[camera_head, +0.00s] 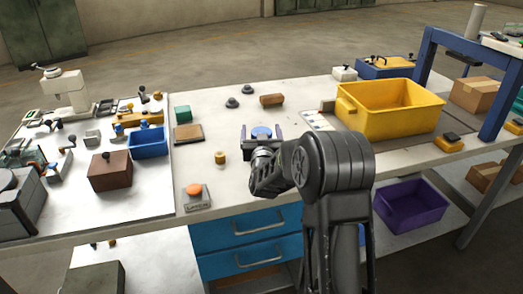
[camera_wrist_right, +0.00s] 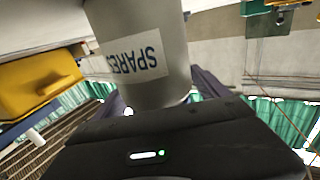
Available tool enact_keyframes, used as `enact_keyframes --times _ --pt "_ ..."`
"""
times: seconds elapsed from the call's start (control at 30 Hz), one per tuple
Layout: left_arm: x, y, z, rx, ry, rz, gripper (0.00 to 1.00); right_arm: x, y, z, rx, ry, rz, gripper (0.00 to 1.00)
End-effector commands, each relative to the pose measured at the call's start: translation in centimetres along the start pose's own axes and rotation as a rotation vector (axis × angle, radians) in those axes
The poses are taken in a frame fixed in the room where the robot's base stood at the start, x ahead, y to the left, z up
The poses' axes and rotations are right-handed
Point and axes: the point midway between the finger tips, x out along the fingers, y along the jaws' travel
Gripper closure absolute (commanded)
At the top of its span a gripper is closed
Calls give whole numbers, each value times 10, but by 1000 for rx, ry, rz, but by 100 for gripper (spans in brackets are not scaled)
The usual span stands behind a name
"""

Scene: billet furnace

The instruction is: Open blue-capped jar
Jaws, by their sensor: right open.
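The blue cap (camera_head: 261,133) of the jar shows from above in the head view, near the middle of the workbench. The jar's grey body (camera_wrist_right: 140,20), with a white SPARES label, fills the upper middle of the right wrist view, where its cap is not visible. My right gripper (camera_head: 262,137) is open, with one finger on either side of the jar. I cannot tell whether the fingers touch it. The arm and wrist hide most of the jar body in the head view. My left gripper is not in view.
A yellow bin (camera_head: 390,112) stands right of the jar. A small yellow-brown cylinder (camera_head: 220,158) and an orange-topped button box (camera_head: 196,196) are to its left. A blue bin (camera_head: 148,143) and a brown box (camera_head: 110,172) stand farther left. The bench around the jar is mostly clear.

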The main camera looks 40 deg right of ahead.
Motion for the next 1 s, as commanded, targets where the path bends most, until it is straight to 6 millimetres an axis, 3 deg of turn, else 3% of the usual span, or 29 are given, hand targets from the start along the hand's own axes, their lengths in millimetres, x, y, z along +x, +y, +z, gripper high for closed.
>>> enact_keyframes --times 0.2,1.0 --pt "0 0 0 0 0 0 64 0 0 0 0 0 0 17" --pt "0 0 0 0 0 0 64 0 0 0 0 0 0 82"
